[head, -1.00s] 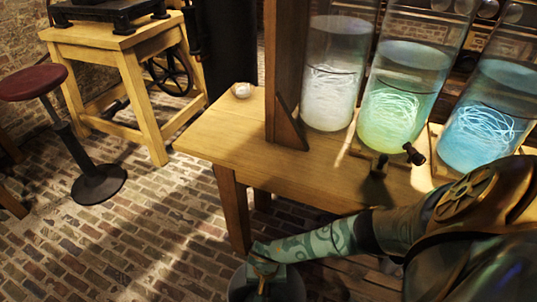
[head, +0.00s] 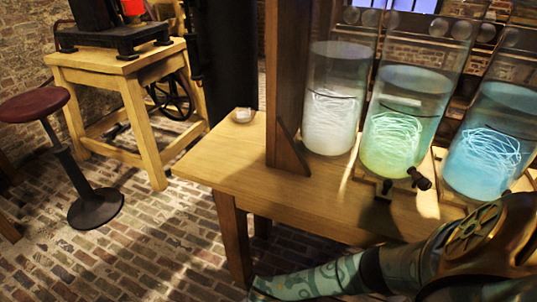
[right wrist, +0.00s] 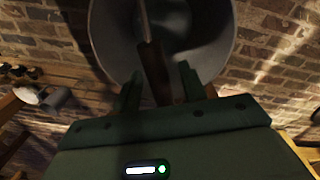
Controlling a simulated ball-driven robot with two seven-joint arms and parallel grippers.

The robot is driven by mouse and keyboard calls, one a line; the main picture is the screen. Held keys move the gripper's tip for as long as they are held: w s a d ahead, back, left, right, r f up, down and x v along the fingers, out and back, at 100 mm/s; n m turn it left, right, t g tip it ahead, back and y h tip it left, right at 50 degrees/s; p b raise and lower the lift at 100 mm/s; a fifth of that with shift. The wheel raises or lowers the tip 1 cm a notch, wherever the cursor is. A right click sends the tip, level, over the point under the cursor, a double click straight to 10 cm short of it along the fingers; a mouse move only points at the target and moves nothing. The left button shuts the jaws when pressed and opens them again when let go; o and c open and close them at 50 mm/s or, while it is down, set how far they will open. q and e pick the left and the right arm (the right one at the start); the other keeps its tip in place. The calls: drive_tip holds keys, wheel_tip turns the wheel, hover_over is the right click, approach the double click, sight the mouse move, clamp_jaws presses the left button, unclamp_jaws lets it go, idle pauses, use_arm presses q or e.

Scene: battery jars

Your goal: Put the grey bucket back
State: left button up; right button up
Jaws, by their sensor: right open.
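In the right wrist view the grey bucket (right wrist: 112,38) fills the top middle, its round mouth facing the camera. Its handle, a thin bail with a brown grip (right wrist: 153,68), runs down between the two dark fingers of my right gripper (right wrist: 160,80). The fingers are apart, one on each side of the grip. I cannot tell whether they touch it. In the head view my right arm reaches down past the bottom edge, so the hand and bucket are out of that picture. My left gripper is not in view.
A wooden bench (head: 225,155) carries tall glass jars of white, green (head: 391,140) and blue liquid, with a black tap (head: 419,178) at its front. A red stool (head: 95,208) and a wooden stand (head: 147,115) are at left. The brick floor (head: 160,235) between is clear.

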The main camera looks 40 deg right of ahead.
drive_tip(key=r+p, duration=0.3)
drive_tip(key=r, duration=0.2)
drive_tip(key=r+p, duration=0.3)
drive_tip(key=r, duration=0.3)
drive_tip(key=shift+w+a, duration=0.1)
drive_tip(key=shift+w, duration=0.1)
use_arm(q)
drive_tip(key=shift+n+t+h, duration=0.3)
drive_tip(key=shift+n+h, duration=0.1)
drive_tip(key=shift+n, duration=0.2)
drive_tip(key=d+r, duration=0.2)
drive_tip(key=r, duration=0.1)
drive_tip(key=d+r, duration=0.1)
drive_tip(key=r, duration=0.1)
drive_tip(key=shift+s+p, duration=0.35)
drive_tip(key=shift+p, duration=0.05)
use_arm(e)
drive_tip(key=shift+s+r, duration=0.1)
drive_tip(key=shift+r, duration=0.4)
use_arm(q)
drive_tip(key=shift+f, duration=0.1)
